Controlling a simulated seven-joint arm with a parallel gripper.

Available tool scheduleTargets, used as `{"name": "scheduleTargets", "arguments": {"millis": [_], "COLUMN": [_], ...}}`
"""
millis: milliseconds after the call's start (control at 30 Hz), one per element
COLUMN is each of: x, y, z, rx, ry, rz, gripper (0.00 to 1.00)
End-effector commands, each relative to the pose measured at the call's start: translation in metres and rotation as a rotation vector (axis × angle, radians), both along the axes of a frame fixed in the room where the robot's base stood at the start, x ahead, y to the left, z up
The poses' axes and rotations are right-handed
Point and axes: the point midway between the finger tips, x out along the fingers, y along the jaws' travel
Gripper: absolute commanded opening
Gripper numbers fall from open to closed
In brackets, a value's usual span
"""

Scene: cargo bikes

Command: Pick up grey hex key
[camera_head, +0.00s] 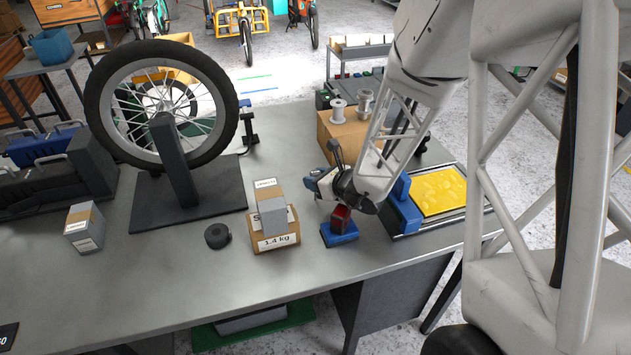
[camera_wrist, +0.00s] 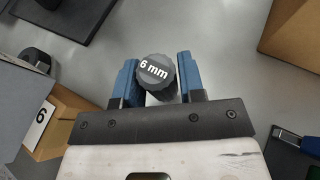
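The grey hex key (camera_wrist: 156,70) shows in the wrist view as a round, ridged end marked "6 mm". It lies between the two blue fingertips of my gripper (camera_wrist: 157,78), with little or no space on either side. I cannot tell whether the fingers press on it. The rest of the key is hidden below its end. In the head view my gripper (camera_head: 318,184) is low over the bench, right of the small cardboard box. The key cannot be made out clearly there.
The grey bench (camera_head: 150,285) holds a wheel on a dark stand (camera_head: 190,195), a small cardboard box (camera_head: 276,238) and a black roll (camera_head: 217,236). A red and blue item (camera_head: 340,233) is close to my gripper. A larger cardboard box (camera_head: 345,130) stands behind.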

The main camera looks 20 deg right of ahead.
Motion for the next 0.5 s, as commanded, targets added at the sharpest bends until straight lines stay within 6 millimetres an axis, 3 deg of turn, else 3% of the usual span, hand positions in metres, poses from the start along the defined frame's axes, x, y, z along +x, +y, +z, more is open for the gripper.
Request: {"name": "scheduleTargets", "arguments": {"millis": [33, 200, 500], "x": [0.0000, 0.0000, 0.0001], "y": [0.0000, 0.0000, 0.0000], "z": [0.0000, 0.0000, 0.0015], "rx": [0.000, 0.000, 0.000], "ry": [0.000, 0.000, 0.000], "rz": [0.000, 0.000, 0.000], "gripper": [0.29, 0.07, 0.07]}}
